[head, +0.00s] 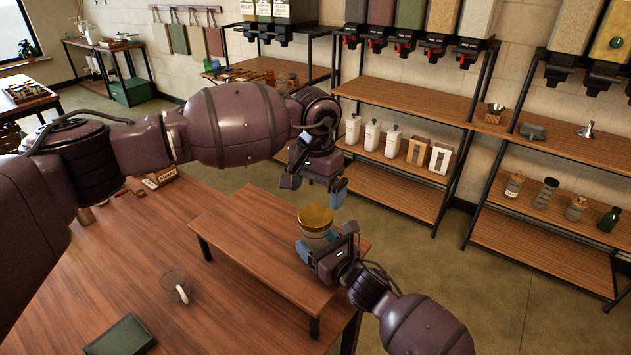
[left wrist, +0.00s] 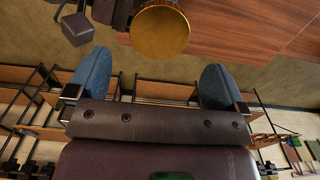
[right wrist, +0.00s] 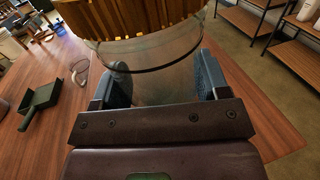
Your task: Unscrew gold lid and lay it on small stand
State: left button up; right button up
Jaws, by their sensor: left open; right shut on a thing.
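A glass jar (head: 316,238) with a round gold lid (head: 315,215) stands upright over the right end of a low wooden stand (head: 235,215). My right gripper (head: 322,252) is shut on the jar below the lid; it hides the jar's base, so I cannot tell if it touches the stand. The lid sits on the jar, and its ribbed side shows in the right wrist view (right wrist: 135,20). My left gripper (head: 314,187) is open and empty, pointing down just above and behind the lid. In the left wrist view the lid (left wrist: 160,33) lies beyond the fingers, untouched.
A small labelled box (head: 160,178) is at the table's back edge. The wooden stand's left part is bare. Shelves (head: 400,187) with bottles stand behind.

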aim_at(316, 215)
pick_arm(q)
jog(key=shift+f, duration=3.1)
